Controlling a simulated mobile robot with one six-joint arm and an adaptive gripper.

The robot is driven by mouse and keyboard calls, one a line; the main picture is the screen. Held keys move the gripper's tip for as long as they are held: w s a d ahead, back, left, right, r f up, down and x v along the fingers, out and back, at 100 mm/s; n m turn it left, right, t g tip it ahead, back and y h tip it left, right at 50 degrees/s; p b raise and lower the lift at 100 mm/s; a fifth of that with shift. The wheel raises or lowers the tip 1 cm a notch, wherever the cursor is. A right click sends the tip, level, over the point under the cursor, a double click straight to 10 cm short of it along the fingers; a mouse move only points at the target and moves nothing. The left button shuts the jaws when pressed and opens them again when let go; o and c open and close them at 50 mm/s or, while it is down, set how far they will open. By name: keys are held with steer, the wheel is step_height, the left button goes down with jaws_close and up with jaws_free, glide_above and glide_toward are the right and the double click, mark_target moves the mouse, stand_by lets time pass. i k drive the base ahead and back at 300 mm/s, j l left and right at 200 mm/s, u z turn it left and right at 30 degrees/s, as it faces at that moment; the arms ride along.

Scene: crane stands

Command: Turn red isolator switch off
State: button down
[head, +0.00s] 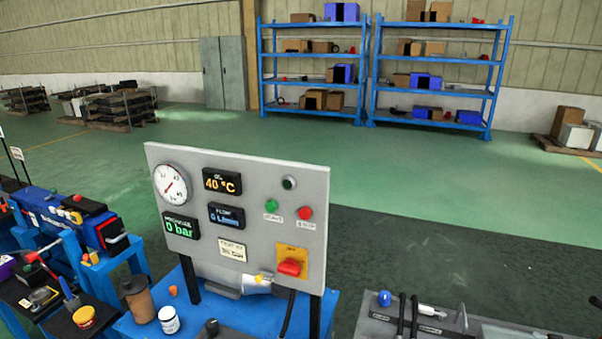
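The red isolator switch (290,268) sits on a yellow-orange plate (286,252) at the lower right of a grey upright control panel (245,240). Its red handle looks roughly sideways, slightly tilted; I cannot tell its on or off position. Small lettering above it is too small to read. My gripper is not in view, and nothing covers the switch.
The panel also bears a round gauge (170,183), a green button (271,206), a red button (305,213) and lit displays. It stands on a blue bench (140,325) with cans in front. A grey bench (375,325) with black levers stands at right.

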mark_target(290, 266)
steer(key=k+j+z, duration=0.3)
steer(key=j, duration=0.2)
steer(key=k+j+z, duration=0.3)
steer(key=k+j, duration=0.1)
